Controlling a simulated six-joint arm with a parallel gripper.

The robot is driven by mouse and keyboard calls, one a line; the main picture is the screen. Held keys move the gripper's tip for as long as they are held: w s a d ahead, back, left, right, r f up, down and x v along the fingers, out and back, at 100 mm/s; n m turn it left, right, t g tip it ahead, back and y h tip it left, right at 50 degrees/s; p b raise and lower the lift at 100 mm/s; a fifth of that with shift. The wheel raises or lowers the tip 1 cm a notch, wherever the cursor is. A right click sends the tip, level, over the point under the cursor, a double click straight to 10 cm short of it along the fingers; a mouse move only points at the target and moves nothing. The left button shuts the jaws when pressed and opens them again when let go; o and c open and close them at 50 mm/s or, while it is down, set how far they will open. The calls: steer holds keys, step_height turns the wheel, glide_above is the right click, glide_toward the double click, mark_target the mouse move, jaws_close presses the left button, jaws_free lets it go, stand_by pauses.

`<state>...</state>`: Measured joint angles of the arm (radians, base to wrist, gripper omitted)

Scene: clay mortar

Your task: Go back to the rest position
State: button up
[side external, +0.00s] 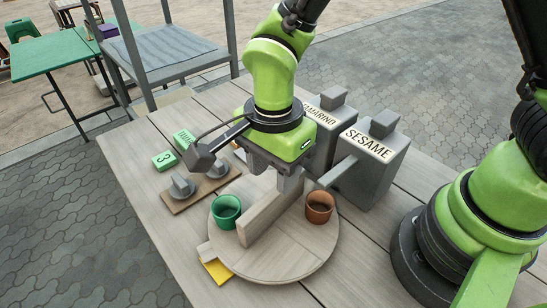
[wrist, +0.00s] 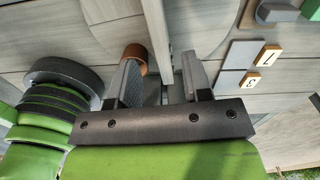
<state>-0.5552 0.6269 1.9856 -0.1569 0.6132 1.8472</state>
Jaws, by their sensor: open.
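My gripper (side external: 276,174) is above the round wooden board, near its upright divider, pointing down. In the wrist view, the two fingers of my gripper (wrist: 160,72) are spread apart with nothing held between them. The round board (side external: 285,262) carries the upright wooden divider (side external: 262,220) across its middle. A green cup (side external: 226,206) stands left of the divider and a brown cup (side external: 319,207) stands right of it. The brown cup (wrist: 134,54) also shows beside the left finger in the wrist view. Whether a finger touches the divider is unclear.
Grey dispensers, one lettered SESAME (side external: 371,165) and one partly hidden (side external: 322,125), stand close behind and right of my gripper. A small board with grey knobs (side external: 183,187) and green tiles (side external: 164,160) lie to the left. A yellow piece (side external: 216,271) lies at the round board's front edge.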

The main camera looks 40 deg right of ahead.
steer(key=shift+r, duration=1)
steer(key=shift+d+r, duration=0.1)
steer(key=shift+r, duration=0.15)
steer(key=s+d+r+n+t+y, duration=0.1)
steer(key=s+d+r+n+t, duration=0.2)
steer(key=s+d+r+n, duration=0.2)
steer(key=s+d+r+n+t+y, duration=0.1)
steer(key=s+d+r+n+t, duration=0.3)
steer(key=d+r+n, duration=0.3)
step_height(320, 180, up, 5)
steer(key=shift+s+d+n, duration=0.3)
steer(key=shift+s, duration=0.55)
